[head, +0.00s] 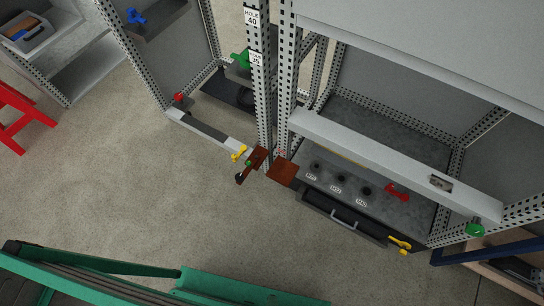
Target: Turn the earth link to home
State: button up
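A red-brown bar (258,157), which looks like the earth link, sits at the foot of the perforated post in the middle of the head view. It points down and left, with a small green part (248,163) on it and a dark knob (239,179) at its lower end. A separate red-brown plate (283,172) lies just to its right, with a visible gap between them. The markings around the link are too small to read, so I cannot tell which position is home. My gripper is not in view.
A yellow handle (239,153) is close left of the bar. The right cabinet has a grey shelf with black knobs (337,178), a red handle (397,191) and a drawer (342,215). A green frame (220,287) crosses the bottom; a red stool (18,115) stands left. Floor between is clear.

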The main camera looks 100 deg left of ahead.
aim_at(250, 164)
jog(key=u, duration=3.4)
jog(key=k, duration=0.8)
jog(key=i, duration=0.8)
jog(key=z, duration=0.1)
